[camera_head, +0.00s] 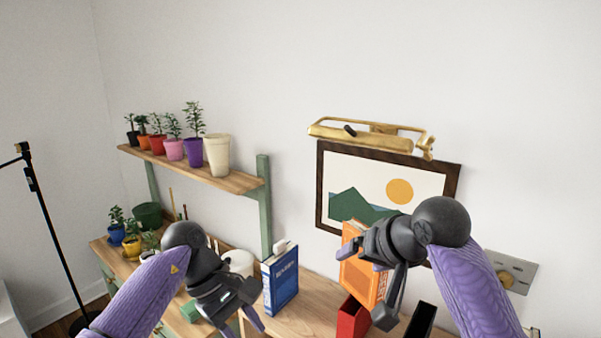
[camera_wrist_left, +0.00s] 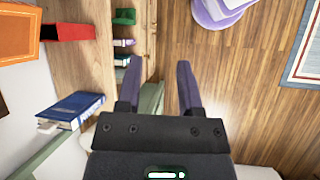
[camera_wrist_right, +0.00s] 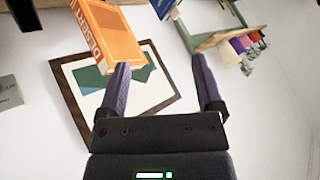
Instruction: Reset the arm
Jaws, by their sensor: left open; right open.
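My right gripper (camera_head: 376,250) is in front of an orange book (camera_head: 362,280) in the head view and partly covers it. In the right wrist view its two purple fingers stand apart (camera_wrist_right: 160,72), with nothing gripped between them; the orange book (camera_wrist_right: 110,35) is beyond the left finger. My left gripper (camera_head: 232,312) is low, in front of the shelf unit and left of a blue book (camera_head: 282,280). In the left wrist view its fingers are apart and empty (camera_wrist_left: 157,80), over the wooden floor and furniture edge.
A wooden shelf (camera_head: 190,168) holds several potted plants at left. A framed picture (camera_head: 335,195) hangs behind the right gripper, under a brass lamp (camera_head: 360,138). A black stand (camera_head: 50,220) is far left.

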